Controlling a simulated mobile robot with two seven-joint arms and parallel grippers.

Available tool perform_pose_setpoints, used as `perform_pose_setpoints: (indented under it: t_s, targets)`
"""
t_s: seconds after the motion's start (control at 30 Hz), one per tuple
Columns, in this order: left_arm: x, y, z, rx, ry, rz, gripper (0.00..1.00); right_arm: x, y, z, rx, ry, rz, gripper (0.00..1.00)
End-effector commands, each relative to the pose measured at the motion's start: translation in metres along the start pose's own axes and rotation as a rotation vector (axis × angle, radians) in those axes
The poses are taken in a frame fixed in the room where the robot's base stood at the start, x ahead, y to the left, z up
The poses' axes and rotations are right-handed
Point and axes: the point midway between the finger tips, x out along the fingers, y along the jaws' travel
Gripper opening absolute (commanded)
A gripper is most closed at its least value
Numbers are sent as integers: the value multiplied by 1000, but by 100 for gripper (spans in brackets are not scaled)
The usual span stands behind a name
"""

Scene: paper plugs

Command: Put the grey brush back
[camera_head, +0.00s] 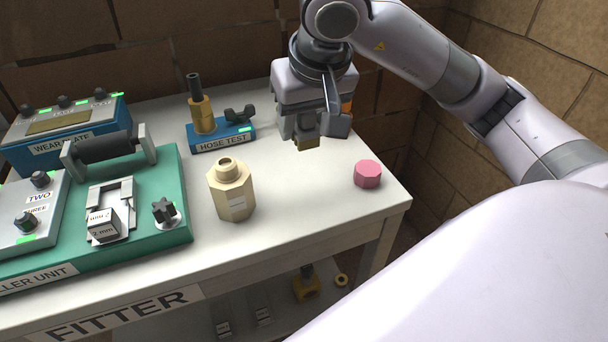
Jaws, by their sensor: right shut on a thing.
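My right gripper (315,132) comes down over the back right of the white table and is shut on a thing. Only a small tan block-like end (307,143) shows below the fingers; the rest is hidden by the gripper. I cannot tell if this is the grey brush, and no grey brush is plainly seen elsewhere. A cream faceted bottle (232,190) with an open neck stands upright to the left and nearer. A pink faceted piece (367,174) lies on the table right of the gripper, apart from it. My left gripper is not in view.
A blue hose test stand (221,137) is left of my right gripper. A green roller unit (165,205) and a blue wear plate box (65,132) fill the table's left. Bare white tabletop (300,205) lies between bottle and pink piece. A lower shelf holds small parts.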

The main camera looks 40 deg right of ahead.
Motion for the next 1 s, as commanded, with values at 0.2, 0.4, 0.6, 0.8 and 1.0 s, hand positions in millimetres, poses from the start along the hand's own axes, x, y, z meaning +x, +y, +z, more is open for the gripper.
perform_pose_setpoints:
  t_s: [0.2,0.4,0.6,0.8,1.0]
  targets:
    - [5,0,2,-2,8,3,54,40,0,17,0,-4,1,22]
    - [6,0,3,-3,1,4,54,56,0,23,0,0,1,22]
    - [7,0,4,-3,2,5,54,78,0,33,1,-3,2,22]
    - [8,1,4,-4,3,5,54,91,0,38,1,1,0,22]
    - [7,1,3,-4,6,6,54,91,0,38,1,2,0,22]
